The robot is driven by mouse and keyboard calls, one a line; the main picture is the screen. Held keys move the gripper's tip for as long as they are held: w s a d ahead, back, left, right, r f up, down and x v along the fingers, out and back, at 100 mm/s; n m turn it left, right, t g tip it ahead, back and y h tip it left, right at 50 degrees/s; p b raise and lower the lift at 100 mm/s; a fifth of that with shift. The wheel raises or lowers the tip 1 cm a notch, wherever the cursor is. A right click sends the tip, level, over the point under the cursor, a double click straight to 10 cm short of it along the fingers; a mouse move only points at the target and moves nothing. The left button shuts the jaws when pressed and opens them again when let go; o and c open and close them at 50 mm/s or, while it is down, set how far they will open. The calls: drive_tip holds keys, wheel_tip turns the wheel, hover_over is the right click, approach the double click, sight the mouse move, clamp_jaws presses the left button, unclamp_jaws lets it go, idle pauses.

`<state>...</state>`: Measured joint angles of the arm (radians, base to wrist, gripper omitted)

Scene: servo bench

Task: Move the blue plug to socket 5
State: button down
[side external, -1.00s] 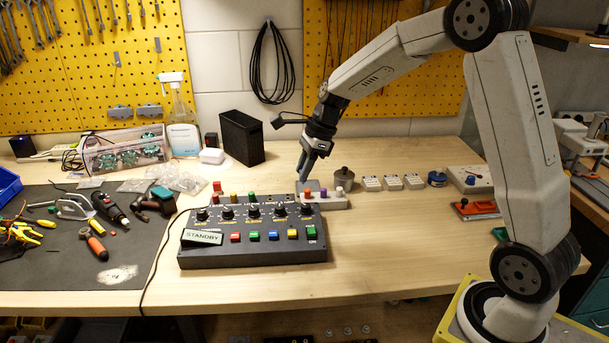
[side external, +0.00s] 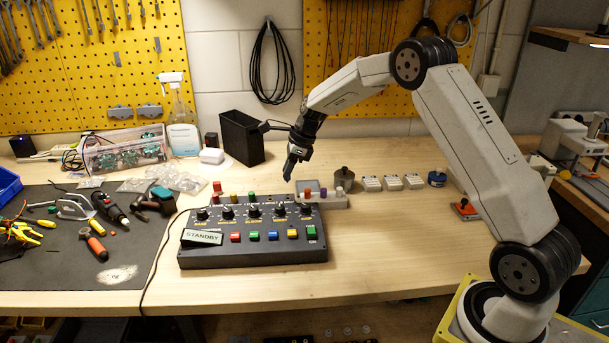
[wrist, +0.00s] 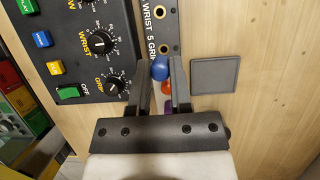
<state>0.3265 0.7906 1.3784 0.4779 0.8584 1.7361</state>
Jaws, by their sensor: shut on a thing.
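My gripper (wrist: 160,72) is shut on the blue plug (wrist: 159,71), whose round blue top shows between the fingertips in the wrist view. In the side external view my gripper (side external: 288,178) hangs above the bench behind the control box's right end; I cannot make out the plug there. The control box (side external: 260,248) has a dark socket strip (wrist: 166,30) along its back edge. In the wrist view the strip carries the labels WRIST, 5 and GRIP, with open holes, just ahead of the plug. The plug's lower end is hidden.
Red, yellow and green plugs stand along the box's back left.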

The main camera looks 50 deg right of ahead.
sight(284, 199)
drive_tip(key=shift+f, duration=0.15)
drive_tip(key=shift+f, duration=1.95)
drive_tip(key=shift+f, duration=1)
idle(3.7)
drive_tip(key=shift+c, duration=2.3)
unclamp_jaws()
